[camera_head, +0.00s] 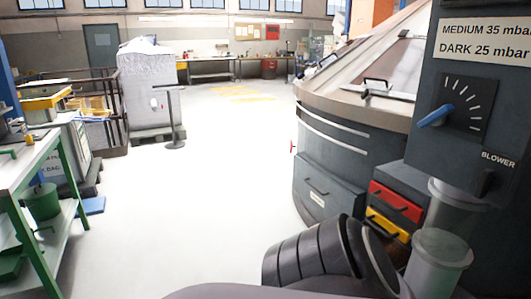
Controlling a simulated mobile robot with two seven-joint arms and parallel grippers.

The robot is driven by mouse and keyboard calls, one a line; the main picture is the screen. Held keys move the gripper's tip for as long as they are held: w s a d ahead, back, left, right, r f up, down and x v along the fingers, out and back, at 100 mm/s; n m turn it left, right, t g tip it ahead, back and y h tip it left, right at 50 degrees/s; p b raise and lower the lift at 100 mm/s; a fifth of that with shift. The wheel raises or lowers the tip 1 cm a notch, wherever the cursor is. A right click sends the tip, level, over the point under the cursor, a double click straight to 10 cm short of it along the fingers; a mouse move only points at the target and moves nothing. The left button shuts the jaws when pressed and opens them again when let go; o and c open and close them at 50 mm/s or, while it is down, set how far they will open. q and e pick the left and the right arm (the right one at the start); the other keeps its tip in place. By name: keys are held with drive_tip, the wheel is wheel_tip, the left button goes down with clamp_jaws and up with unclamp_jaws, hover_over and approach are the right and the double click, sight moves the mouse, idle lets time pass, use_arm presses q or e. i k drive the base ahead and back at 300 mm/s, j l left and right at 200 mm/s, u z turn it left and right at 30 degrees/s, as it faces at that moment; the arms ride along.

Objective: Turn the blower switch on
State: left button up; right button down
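A dark control panel (456,151) stands at the right edge. It carries a blue-pointer dial knob (436,116) with white tick marks, and the pointer is tilted down to the left. A white BLOWER label (498,160) is below the dial. A dark shape (489,183) under the label may be the blower switch; it is too dark to tell its position. Neither my left nor my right gripper shows. A dark ribbed part, probably a link of my arm, is at the bottom centre-right, below the panel and apart from the label in the picture.
Clear cylinders (440,262) stand below the panel. A large round grey machine (335,155) with red (396,201) and yellow (387,228) drawers is left of it. A green-framed bench (35,200) is at the left. The middle floor (190,210) is clear.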

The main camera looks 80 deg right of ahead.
sight(489, 181)
drive_tip(key=k+l+z, duration=0.1)
drive_tip(key=z, duration=3.6)
drive_tip(key=k+j, duration=0.1)
drive_tip(key=j, duration=0.4)
drive_tip(key=k+j, duration=0.1)
drive_tip(key=j, duration=0.4)
drive_tip(key=i+l, duration=0.4)
